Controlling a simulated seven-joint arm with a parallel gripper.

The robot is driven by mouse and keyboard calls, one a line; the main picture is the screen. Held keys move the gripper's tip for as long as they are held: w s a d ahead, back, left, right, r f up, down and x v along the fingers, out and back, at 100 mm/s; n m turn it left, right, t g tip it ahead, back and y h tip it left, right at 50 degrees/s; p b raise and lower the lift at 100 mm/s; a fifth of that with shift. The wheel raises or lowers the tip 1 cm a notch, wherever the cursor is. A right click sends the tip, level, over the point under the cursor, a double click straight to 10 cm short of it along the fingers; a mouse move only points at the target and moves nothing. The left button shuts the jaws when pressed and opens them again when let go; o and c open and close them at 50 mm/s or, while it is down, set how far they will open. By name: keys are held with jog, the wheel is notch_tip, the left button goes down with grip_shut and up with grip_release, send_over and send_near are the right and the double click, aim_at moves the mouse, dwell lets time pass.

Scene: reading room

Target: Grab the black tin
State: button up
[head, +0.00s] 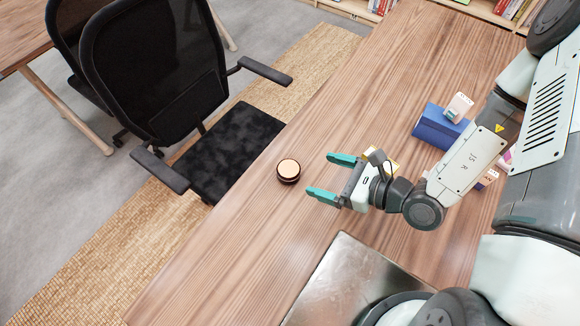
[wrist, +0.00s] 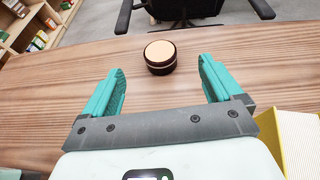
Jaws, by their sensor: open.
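The black tin (head: 289,171) is a small round container with a pale tan lid, standing upright on the wooden table near its chair-side edge. In the wrist view the tin (wrist: 160,57) stands ahead of my gripper, roughly centred between the fingers and a little beyond their tips. My gripper (head: 332,175) has teal fingers spread open and empty. It points toward the tin and is apart from it. The fingers also show in the wrist view (wrist: 161,72).
A blue box (head: 438,127) and small packets stand to the right, beside my arm. A yellow-edged block (wrist: 296,140) is close by my gripper's right side in the wrist view. A black office chair (head: 165,85) stands beyond the table edge. The table (head: 235,235) around the tin is clear.

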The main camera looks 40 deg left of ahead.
aim_at(292, 171)
jog(key=shift+s+f+m, duration=0.25)
jog(key=shift+f+m, duration=0.05)
jog(key=shift+f, duration=0.4)
jog(key=shift+a+f, duration=0.15)
jog(key=shift+f, duration=0.1)
jog(key=shift+t, duration=0.3)
jog(key=x, duration=1)
jog(key=shift+s+a+f, duration=0.1)
jog(key=shift+a+f, duration=0.05)
jog(key=shift+f, duration=0.1)
jog(key=c, duration=1.1)
jog(key=shift+r, duration=0.1)
